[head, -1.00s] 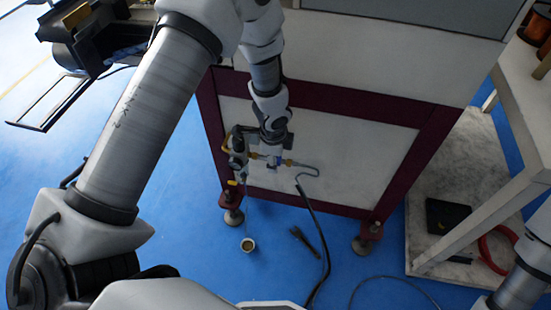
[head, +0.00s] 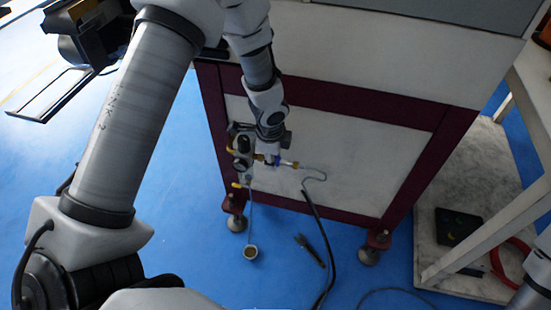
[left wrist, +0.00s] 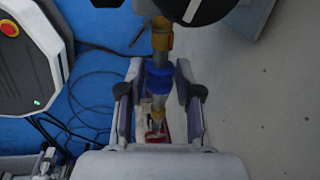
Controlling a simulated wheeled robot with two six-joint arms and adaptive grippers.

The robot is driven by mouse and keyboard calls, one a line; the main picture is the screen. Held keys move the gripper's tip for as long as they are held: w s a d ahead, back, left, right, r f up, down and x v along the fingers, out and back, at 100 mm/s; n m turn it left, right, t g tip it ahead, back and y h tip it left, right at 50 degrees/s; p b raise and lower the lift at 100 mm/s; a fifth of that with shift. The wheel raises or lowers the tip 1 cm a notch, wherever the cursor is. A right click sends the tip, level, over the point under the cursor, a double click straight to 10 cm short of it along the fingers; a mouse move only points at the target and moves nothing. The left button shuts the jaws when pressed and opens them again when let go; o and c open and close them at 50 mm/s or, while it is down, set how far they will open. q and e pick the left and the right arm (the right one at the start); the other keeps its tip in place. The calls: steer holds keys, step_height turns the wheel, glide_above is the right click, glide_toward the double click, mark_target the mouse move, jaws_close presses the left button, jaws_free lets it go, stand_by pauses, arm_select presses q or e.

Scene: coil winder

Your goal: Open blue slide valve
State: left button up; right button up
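The blue slide valve (left wrist: 159,78) is a short blue collar between brass fittings on a pipe in the left wrist view. It shows as a small blue spot in the head view (head: 277,160), low on the machine's front. My left gripper (left wrist: 159,100) is open, with one finger on each side of the valve and a visible gap to each. In the head view my left gripper (head: 270,148) points down at the valve and partly hides it. My right gripper is not in view; only part of my right arm shows at the right edge.
The machine (head: 340,155) has a dark red frame and pale panel. A regulator (head: 241,143) sits left of the valve, and a black hose (head: 318,215) hangs to its right. A small cup (head: 250,252) is on the blue floor.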

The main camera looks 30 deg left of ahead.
arm_select(q)
steer(key=shift+o, duration=0.9)
steer(key=shift+a, duration=0.15)
step_height(320, 180, up, 12)
steer(key=s, duration=0.1)
steer(key=shift+s+d, duration=0.25)
steer(key=shift+s, duration=0.15)
steer(key=shift+f, duration=0.15)
